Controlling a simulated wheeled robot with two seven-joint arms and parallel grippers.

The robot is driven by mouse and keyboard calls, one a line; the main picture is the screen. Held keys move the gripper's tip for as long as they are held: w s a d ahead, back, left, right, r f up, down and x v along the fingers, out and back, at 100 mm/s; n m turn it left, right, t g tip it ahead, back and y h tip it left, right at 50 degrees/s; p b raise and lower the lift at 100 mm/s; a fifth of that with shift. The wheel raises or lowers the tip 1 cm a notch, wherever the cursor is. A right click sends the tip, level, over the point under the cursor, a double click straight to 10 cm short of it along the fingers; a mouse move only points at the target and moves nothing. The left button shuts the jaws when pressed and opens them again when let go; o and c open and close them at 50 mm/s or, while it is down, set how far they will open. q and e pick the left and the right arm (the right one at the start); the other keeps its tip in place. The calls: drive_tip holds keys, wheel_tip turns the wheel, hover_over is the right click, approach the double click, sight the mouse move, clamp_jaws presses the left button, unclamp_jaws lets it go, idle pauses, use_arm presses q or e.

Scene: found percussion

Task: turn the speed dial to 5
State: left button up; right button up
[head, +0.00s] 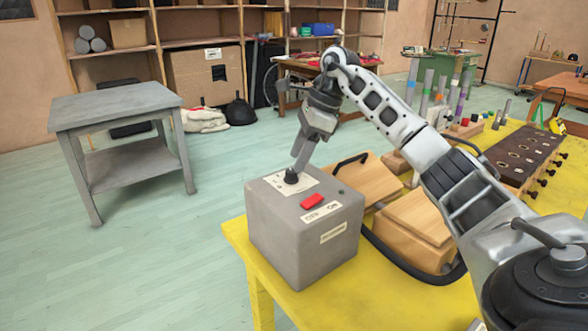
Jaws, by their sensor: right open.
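A grey box (283,240) stands at the near left corner of the yellow table (370,285). On its top is a white scale plate (308,187) with a dark round speed dial (291,176). The scale marks are too small to read. A red switch (312,201) sits nearer the front, beside an OFF/ON label. My right gripper (296,165) points down at the dial, with its fingertips at or just above it. It is open, though the fingers overlap in this view. I cannot tell whether they touch the dial. My left gripper is not in view.
Wooden blocks (367,180) with a dark hose stand right behind the box. A dark board with knobs (515,155) and several upright tubes (440,90) are farther along the table. A grey side table (115,104) stands apart on the left, with open floor between.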

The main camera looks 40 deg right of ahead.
sight(291, 175)
drive_tip(key=shift+x, duration=1.75)
drive_tip(key=c, duration=1)
drive_tip(key=shift+o, duration=0.2)
